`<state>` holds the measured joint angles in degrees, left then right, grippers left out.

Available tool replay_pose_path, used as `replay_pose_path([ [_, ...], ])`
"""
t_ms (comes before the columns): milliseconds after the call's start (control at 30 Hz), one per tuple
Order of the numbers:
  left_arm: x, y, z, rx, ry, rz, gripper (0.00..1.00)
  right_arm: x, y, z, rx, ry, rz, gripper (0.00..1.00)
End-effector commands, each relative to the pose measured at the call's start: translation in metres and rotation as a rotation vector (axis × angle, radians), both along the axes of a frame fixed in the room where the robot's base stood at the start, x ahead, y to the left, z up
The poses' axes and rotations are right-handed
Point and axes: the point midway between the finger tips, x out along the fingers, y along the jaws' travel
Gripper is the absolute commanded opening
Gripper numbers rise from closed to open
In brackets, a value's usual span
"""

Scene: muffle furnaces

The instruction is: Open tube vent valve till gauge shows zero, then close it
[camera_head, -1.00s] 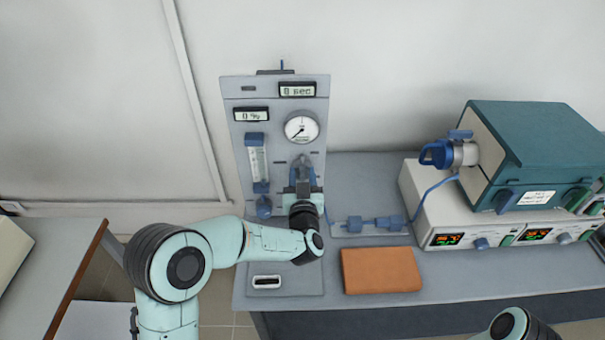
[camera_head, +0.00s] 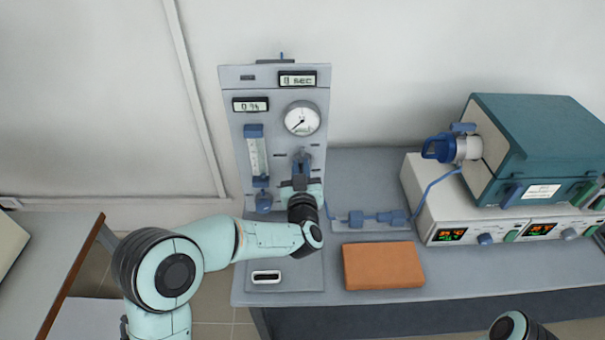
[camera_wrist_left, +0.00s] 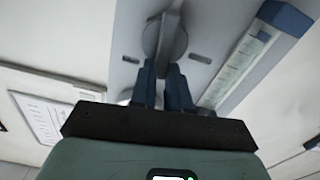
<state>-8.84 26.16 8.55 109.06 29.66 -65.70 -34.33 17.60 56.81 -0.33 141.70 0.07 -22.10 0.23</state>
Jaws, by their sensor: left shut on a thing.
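The upright grey gas panel stands on the bench, with a round white gauge (camera_head: 302,118) whose dark needle points to the lower left. Its exact reading is too small to tell. Below it, a grey vent valve knob (camera_wrist_left: 166,38) shows in the left wrist view. My left gripper (camera_head: 302,168) reaches the panel below the gauge, its blue fingers shut on the knob. The fingers (camera_wrist_left: 164,84) also show in the left wrist view, at the lower end of the knob. The gripper partly hides the valve in the head view. My right gripper is out of view.
A flowmeter tube (camera_head: 257,155) stands left of the valve, with a blue knob (camera_head: 264,201) below it. A brown block (camera_head: 383,265) lies on the bench right of my arm. A teal furnace (camera_head: 540,140) stands at the right, joined by blue tubing.

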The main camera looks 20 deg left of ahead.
Motion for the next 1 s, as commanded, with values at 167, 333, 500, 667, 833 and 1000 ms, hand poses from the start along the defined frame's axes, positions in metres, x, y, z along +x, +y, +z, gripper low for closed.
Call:
replay_pose_path([
  [167, -0.002, 0.004, -0.005, -0.142, -0.047, 0.001, 0.0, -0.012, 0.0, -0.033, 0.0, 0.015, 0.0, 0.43],
  [333, -0.003, 0.008, -0.006, -0.297, -0.092, 0.001, 0.0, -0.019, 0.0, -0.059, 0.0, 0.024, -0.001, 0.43],
  [500, -0.003, 0.012, -0.008, -0.452, -0.136, 0.002, 0.0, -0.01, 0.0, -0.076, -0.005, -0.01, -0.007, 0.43],
  [667, -0.004, 0.014, -0.011, -0.6, -0.178, 0.002, 0.0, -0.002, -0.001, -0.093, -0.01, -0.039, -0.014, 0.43],
  [833, -0.005, 0.017, -0.014, -0.755, -0.221, 0.001, 0.0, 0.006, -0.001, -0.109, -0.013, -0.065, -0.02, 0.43],
  [1000, -0.005, 0.019, -0.018, -0.91, -0.265, 0.001, 0.0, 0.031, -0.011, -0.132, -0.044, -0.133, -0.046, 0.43],
])
